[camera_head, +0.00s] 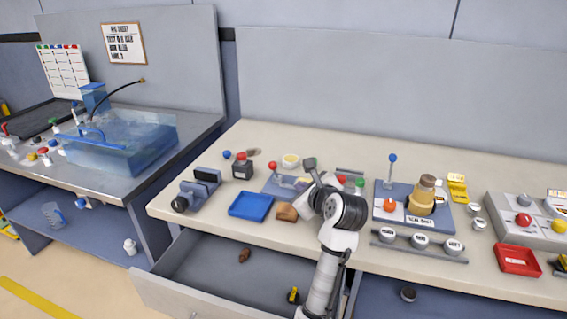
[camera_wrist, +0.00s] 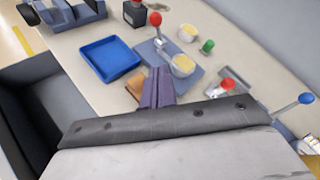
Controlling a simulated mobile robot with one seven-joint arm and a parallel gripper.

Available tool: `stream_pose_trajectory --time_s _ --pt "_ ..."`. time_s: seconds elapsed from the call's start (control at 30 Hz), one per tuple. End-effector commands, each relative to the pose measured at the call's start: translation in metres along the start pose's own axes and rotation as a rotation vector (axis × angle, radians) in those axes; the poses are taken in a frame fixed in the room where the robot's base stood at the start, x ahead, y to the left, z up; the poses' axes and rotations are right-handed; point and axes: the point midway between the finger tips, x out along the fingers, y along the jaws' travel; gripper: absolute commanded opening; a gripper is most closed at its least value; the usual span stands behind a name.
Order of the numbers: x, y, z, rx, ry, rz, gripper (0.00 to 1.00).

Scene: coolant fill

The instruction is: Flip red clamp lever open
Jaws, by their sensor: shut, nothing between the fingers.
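The red clamp lever (camera_wrist: 156,22) has a red ball on a thin metal rod. In the wrist view it stands up from a blue-grey fixture plate (camera_wrist: 150,50), beside a pale yellow round part (camera_wrist: 183,66). In the head view its red ball (camera_head: 272,165) shows just left of my arm's end. My gripper (camera_wrist: 160,75) is shut and empty, its fingertips over the near part of the plate. In the wrist view they appear below the red ball, apart from it. My arm hides part of the fixture in the head view.
A blue tray (camera_wrist: 108,60) and a brown block (camera_head: 287,212) lie near the fixture. A green knob (camera_wrist: 208,46) and a red-topped part (camera_wrist: 226,86) stand to the right. A blue-ball lever (camera_head: 393,158) is further right. An open drawer (camera_head: 200,290) juts out below.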

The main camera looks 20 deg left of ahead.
Motion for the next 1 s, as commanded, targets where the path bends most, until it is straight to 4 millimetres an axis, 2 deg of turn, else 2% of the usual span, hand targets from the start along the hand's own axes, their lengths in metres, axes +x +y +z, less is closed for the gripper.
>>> stream_pose_trajectory --time_s 0.37,0.53,0.67,1.0 --pt "0.0 0.0 -0.005 0.032 0.01 0.012 0.0" --pt "0.009 0.0 -0.004 0.031 0.011 0.013 0.0" --pt "0.029 0.0 -0.003 0.031 0.011 0.016 0.0" --pt "0.1 0.001 -0.003 0.03 0.012 0.015 0.0"
